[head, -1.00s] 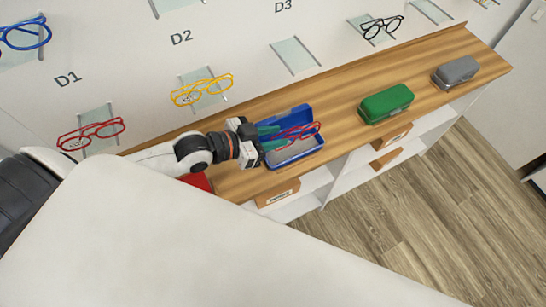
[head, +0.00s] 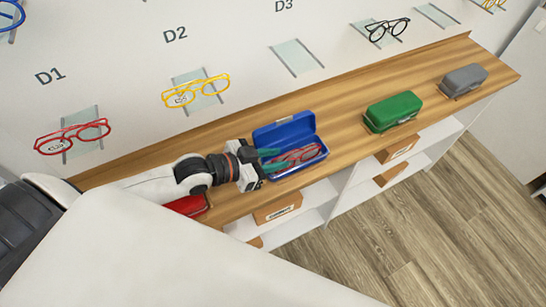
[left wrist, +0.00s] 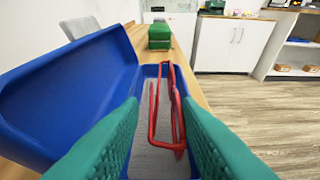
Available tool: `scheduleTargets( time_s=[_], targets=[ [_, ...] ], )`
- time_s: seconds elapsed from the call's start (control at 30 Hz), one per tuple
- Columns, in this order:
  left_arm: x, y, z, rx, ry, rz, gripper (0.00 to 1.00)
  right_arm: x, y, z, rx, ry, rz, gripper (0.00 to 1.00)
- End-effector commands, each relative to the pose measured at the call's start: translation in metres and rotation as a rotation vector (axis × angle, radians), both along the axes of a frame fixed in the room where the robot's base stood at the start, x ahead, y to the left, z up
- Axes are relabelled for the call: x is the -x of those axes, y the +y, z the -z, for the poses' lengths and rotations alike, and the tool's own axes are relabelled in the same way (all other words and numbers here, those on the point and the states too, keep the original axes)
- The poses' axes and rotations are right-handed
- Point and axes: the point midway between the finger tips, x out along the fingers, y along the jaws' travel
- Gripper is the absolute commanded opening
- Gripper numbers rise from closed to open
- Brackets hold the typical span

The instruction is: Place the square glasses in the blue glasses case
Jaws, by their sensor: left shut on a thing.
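The blue glasses case (head: 287,132) stands open on the wooden counter, its lid tilted up at the back. My left gripper (head: 274,160) reaches in from the left over the case, its green fingers shut on red glasses (head: 302,155). The glasses are inside the outline of the open case, low over its grey lining; whether they touch it I cannot tell. In the left wrist view the red glasses (left wrist: 154,118) have a squarish frame and extend away between the green fingers (left wrist: 163,130), with the blue case (left wrist: 75,95) around them. My right gripper is not in view.
A green case (head: 393,111) and a grey case (head: 463,80) stand shut farther right on the counter (head: 345,125). A red case (head: 188,205) is partly hidden by my arm. Red (head: 72,136), yellow (head: 196,91) and black glasses (head: 387,29) sit on wall holders.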

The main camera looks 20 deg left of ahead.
Motion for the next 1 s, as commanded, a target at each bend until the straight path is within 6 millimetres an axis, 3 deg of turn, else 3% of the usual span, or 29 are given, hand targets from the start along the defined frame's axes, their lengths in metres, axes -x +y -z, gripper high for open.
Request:
scheduleTargets(
  time_s=[0.07,0.47,1.0],
  targets=[
    [0.0,0.0,0.0,0.0,0.0,0.0,0.39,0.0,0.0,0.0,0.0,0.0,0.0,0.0],
    [0.003,0.003,-0.004,-0.002,0.001,-0.001,0.39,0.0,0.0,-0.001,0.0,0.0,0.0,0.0],
    [0.062,0.048,-0.034,-0.002,0.006,-0.001,0.39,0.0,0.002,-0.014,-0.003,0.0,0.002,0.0]
  ],
)
